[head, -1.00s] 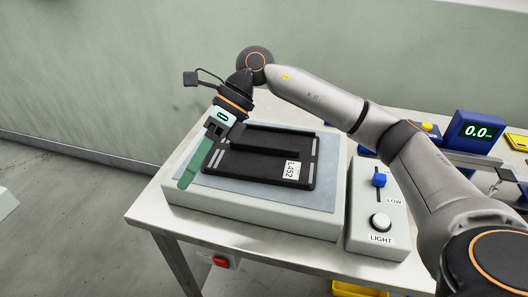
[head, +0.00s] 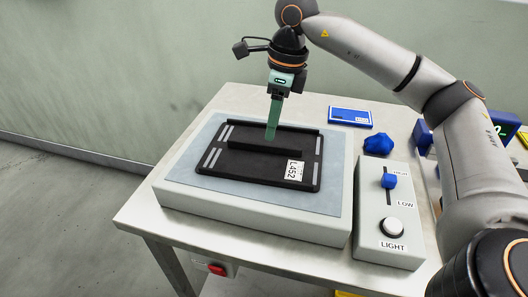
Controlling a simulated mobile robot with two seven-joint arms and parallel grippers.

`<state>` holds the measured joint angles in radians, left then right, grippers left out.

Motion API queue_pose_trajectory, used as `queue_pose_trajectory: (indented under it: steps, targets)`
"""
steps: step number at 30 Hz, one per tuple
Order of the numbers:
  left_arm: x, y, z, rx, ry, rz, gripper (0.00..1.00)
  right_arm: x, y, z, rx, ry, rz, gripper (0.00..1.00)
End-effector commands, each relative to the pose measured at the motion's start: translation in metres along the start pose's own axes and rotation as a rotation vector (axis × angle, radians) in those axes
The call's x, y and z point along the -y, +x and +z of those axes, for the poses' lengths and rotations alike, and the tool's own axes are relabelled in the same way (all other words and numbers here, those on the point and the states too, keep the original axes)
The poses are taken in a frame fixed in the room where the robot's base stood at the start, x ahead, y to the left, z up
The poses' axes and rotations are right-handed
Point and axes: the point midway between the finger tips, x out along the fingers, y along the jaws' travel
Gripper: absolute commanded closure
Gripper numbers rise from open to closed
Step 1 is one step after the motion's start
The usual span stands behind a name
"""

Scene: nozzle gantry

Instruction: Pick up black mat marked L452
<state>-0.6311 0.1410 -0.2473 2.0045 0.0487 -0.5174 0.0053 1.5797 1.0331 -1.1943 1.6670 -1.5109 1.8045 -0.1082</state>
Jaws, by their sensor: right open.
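The black mat marked L452 (head: 238,166) lies flat on the blue-grey top of a light box (head: 258,229). It has a raised black bar across it, grey stripes near its edges and a white L452 label at its right front. My right gripper (head: 272,133) hangs from above, fingers pointing down over the far part of the mat, near the raised bar. Its green fingers show nearly edge-on and hold nothing that I can see. I cannot tell the gap between the fingertips and the mat. My left gripper is not in view.
A grey control box (head: 387,229) with a blue slider and a white LIGHT button stands right of the light box. A blue lump (head: 378,143) and a blue flat case (head: 350,117) lie behind it. The metal table's left edge is clear.

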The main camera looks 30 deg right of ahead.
Motion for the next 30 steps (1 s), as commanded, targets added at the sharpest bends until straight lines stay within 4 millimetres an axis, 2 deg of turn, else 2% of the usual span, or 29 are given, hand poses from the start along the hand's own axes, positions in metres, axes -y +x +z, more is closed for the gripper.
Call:
queue_pose_trajectory:
  steps: [12,21,30]
  targets:
    - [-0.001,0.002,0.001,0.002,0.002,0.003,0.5,0.002,0.05,0.01,-0.001,0.0,0.001,0.53]
    - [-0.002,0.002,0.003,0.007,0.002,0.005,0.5,0.002,0.054,0.01,0.001,0.0,0.001,0.53]
    - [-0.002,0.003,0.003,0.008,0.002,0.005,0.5,0.002,0.054,0.01,0.002,0.0,0.001,0.86]
